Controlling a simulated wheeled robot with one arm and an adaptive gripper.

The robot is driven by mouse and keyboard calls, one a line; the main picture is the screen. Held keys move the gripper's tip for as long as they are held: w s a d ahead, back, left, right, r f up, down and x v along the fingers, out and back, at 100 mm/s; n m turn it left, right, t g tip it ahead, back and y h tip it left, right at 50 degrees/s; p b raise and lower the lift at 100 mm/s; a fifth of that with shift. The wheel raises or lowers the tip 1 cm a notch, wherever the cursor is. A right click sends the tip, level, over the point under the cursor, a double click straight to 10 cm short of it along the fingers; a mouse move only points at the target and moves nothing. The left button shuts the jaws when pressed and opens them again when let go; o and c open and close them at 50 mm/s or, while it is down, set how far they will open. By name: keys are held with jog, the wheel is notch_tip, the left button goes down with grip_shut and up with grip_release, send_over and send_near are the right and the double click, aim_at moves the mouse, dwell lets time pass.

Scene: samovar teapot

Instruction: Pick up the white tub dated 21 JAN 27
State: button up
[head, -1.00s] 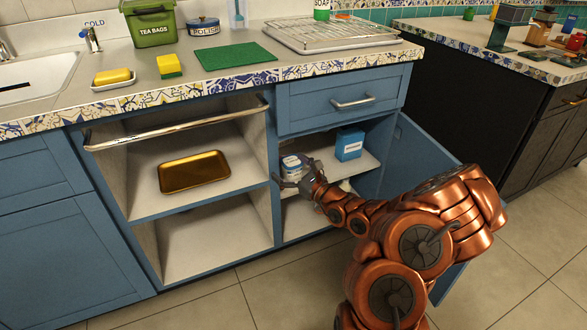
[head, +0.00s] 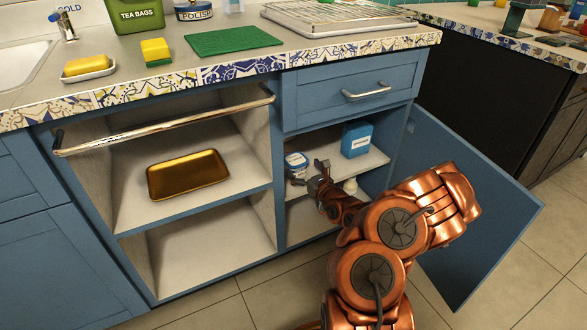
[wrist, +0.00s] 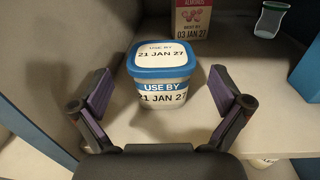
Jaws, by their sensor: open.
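The white tub (wrist: 162,95) has a blue-rimmed lid and labels reading "USE BY 21 JAN 27". It stands upright on the cupboard's upper shelf and shows in the head view (head: 296,165) near the left wall of the open cupboard. My gripper (wrist: 163,98) is open, with one finger on each side of the tub and gaps between fingers and tub. In the head view my gripper (head: 312,180) is just right of and in front of the tub, and partly hides the shelf.
An almonds box (wrist: 193,20) dated 03 JAN 27 stands behind the tub. A blue box (head: 356,139) is to the right on the shelf (head: 375,160). A pale rounded item (head: 350,186) shows below. The cupboard door (head: 465,205) hangs open at right.

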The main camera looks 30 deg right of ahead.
aim_at(290, 155)
jog(key=w+b, duration=0.2)
jog(key=w, duration=0.1)
jog(key=w+b, duration=0.1)
jog(key=shift+w+d+f, duration=0.15)
jog(key=shift+w+f, duration=0.05)
jog(key=shift+f, duration=0.1)
jog(key=shift+w+r, duration=0.15)
jog(key=shift+w, duration=0.2)
jog(key=c, duration=1.2)
